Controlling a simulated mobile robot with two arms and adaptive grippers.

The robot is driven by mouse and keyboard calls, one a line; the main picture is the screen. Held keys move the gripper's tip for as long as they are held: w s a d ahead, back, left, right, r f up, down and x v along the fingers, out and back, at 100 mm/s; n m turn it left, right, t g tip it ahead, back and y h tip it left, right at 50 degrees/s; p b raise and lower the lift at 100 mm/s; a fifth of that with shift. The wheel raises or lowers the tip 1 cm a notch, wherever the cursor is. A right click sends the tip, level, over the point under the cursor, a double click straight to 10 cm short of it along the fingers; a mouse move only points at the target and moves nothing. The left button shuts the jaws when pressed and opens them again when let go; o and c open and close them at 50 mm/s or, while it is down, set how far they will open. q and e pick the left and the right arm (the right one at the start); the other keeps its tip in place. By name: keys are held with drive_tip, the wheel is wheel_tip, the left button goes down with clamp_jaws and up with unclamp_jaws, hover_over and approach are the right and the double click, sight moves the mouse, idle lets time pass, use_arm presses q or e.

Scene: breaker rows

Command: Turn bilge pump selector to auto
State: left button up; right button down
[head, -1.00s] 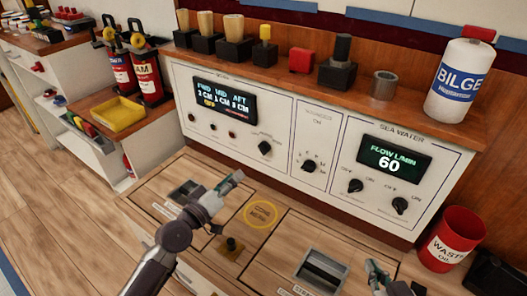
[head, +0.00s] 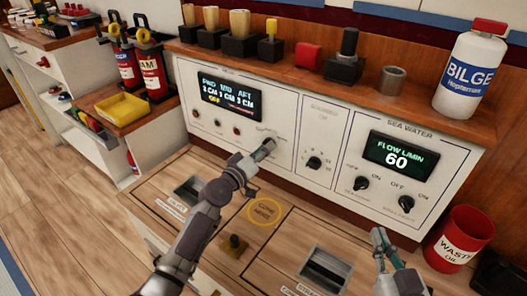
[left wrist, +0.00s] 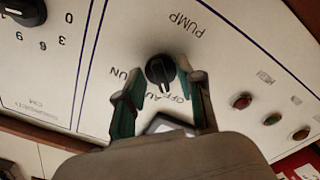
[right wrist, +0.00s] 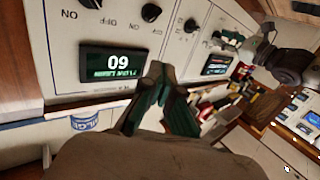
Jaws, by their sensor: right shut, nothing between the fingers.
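The bilge pump selector (left wrist: 160,70) is a round black knob on the white panel, under the word PUMP in the left wrist view. OFF and partly hidden labels lie around it. Its pale mark seems to face OFF. My left gripper (left wrist: 164,92) is open, its green-lined fingers on either side of the knob's near side; I cannot tell whether they touch it. In the head view the left gripper (head: 268,146) covers the knob. The bilge display (head: 231,98) shows yellow text that seems to read OFF. My right gripper (head: 379,240) is shut and empty, low before the panel.
The sounding knob (head: 314,163) and two sea water knobs (head: 361,183) (head: 406,202) sit to the right on the panel. A shelf above holds brushes, a red block and a bilge bottle (head: 470,72). A red waste bin (head: 458,240) stands at right.

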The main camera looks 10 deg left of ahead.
use_arm(q)
clamp_jaws()
drive_tip(key=shift+a+f+m+b, duration=0.1)
drive_tip(key=shift+m+b, duration=0.25)
drive_tip(key=shift+m, duration=1.9)
drive_tip(key=shift+a+m+b, duration=0.1)
drive_tip(key=shift+m+b, duration=0.2)
drive_tip(key=shift+m, duration=1.95)
use_arm(e)
drive_tip(key=shift+a+r+t+y, duration=0.15)
drive_tip(key=shift+r+t, duration=0.4)
drive_tip(key=shift+r, duration=0.3)
drive_tip(key=shift+a+r+t+y, duration=0.1)
drive_tip(key=shift+r+t+y, duration=0.1)
drive_tip(key=shift+r+t, duration=0.45)
drive_tip(key=shift+a+r+t+y, duration=0.15)
drive_tip(key=shift+r+t, duration=0.25)
drive_tip(key=shift+r, duration=0.6)
drive_tip(key=shift+f, duration=0.15)
